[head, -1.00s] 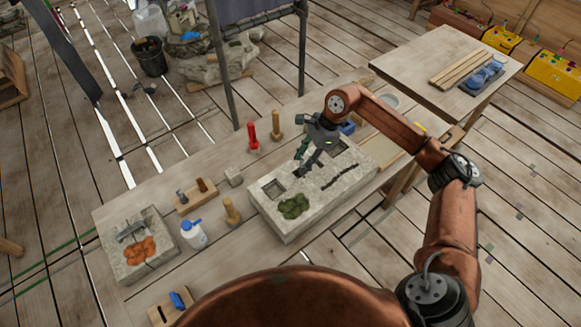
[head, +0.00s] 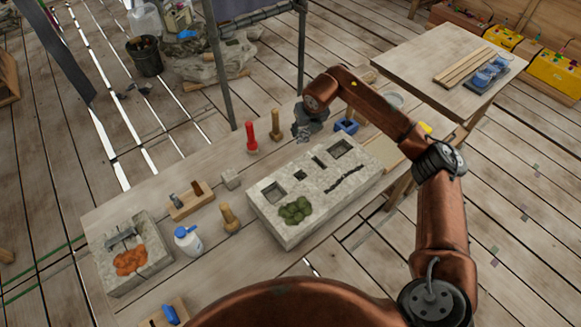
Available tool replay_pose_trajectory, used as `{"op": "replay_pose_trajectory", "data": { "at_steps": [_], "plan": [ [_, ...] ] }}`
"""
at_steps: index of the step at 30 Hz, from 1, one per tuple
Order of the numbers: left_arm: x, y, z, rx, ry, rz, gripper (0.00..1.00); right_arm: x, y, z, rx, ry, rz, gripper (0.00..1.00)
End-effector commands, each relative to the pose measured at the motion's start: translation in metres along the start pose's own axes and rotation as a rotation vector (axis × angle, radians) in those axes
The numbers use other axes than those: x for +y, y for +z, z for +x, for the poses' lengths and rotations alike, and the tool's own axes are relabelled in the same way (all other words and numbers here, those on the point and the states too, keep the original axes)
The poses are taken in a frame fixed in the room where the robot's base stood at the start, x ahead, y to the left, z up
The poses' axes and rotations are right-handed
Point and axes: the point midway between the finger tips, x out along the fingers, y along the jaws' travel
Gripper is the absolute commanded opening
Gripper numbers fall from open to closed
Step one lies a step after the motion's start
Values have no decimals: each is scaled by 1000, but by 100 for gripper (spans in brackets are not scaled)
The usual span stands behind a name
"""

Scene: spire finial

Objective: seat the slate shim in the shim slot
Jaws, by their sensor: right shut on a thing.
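My right gripper (head: 304,131) is beyond the back edge of the pale stone block (head: 318,213), low above the bench. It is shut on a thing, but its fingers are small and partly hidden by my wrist. I cannot make out whether the held thing is the slate shim. The block's top has two narrow dark slots (head: 298,175) between two square recesses (head: 272,191). I cannot tell which one is the shim slot. A dark crack and green moss (head: 295,210) mark the block's top. My left gripper is out of view.

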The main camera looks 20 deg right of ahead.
Motion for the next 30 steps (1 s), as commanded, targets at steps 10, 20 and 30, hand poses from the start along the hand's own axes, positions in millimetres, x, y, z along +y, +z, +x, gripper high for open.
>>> {"op": "replay_pose_trajectory", "data": {
  "at_steps": [10, 20, 30],
  "plan": [
    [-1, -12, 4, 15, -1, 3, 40, -2, -14, 40, 4, -17, 43, 11],
    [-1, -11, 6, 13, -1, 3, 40, -2, -29, 77, 2, -16, 41, 11],
    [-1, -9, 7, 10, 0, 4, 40, -2, -35, 93, -1, -17, 41, 11]
  ]
}}
